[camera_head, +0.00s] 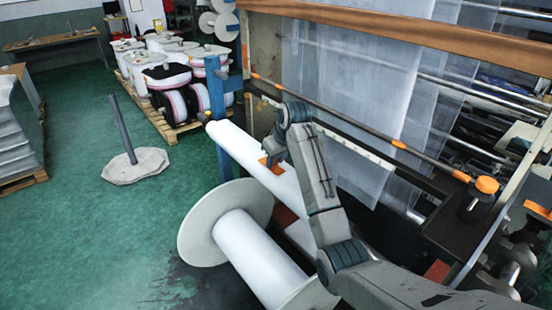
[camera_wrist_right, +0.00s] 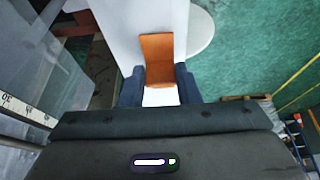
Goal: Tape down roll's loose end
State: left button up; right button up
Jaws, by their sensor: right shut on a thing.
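The white film roll (camera_head: 228,142) lies slanting across the middle of the head view, partly hidden behind my right arm. It also fills the upper middle of the right wrist view (camera_wrist_right: 118,22). My right gripper (camera_head: 270,158) is at the roll's side, its fingers largely hidden by the wrist in the head view. In the right wrist view the gripper (camera_wrist_right: 159,84) is shut on an orange tape piece (camera_wrist_right: 157,58), which lies against the white surface. I cannot tell whether the tape is stuck down. The roll's loose end is not clear. My left gripper is not in view.
The blue post (camera_head: 217,95) and film machine (camera_head: 350,80) bound the roll behind. A grey pole on a base (camera_head: 134,168) stands on the open green floor at left. Pallets of rolls (camera_head: 170,130) stand behind.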

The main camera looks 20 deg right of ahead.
jog(key=shift+f, duration=0.45)
dwell(0.7)
jog(key=o, duration=1)
